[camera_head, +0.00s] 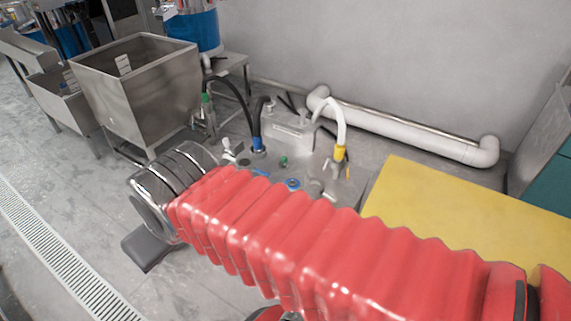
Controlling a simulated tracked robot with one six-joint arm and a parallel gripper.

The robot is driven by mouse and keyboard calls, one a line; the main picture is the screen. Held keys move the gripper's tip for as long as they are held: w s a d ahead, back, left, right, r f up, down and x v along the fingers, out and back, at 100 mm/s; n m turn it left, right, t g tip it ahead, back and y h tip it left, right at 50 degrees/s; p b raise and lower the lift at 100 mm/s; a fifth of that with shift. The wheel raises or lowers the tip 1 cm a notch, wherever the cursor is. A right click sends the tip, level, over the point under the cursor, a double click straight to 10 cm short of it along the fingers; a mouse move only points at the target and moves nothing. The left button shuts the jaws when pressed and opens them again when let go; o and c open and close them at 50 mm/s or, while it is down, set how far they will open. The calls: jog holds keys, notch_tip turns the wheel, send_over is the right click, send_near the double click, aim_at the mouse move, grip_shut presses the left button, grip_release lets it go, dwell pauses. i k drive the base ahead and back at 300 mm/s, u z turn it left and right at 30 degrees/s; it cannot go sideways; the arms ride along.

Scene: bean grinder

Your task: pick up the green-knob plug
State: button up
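A small green knob (283,161) sits among fittings on the grey work surface near the middle. It appears to be the green-knob plug, but it is small and its lower part is unclear. Another green part (206,98) tops an upright fitting further left. My red bellows-covered arm crosses the foreground and ends in a ringed metal section (170,185) at the left, in front of the grey surface. The fingers of my gripper cannot be made out, so I cannot tell whether it is open or shut. The arm hides the near part of the surface.
A blue-collared dark hose (257,130), a yellow-collared white hose (341,130) and a blue ring fitting (293,183) stand near the green knob. A yellow panel (470,215) lies right. A steel hopper (145,95) stands left. A white pipe (410,132) runs along the wall.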

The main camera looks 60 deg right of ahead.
aim_at(284, 165)
jog(key=z, duration=0.75)
jog(key=i, duration=1)
jog(key=z, duration=0.05)
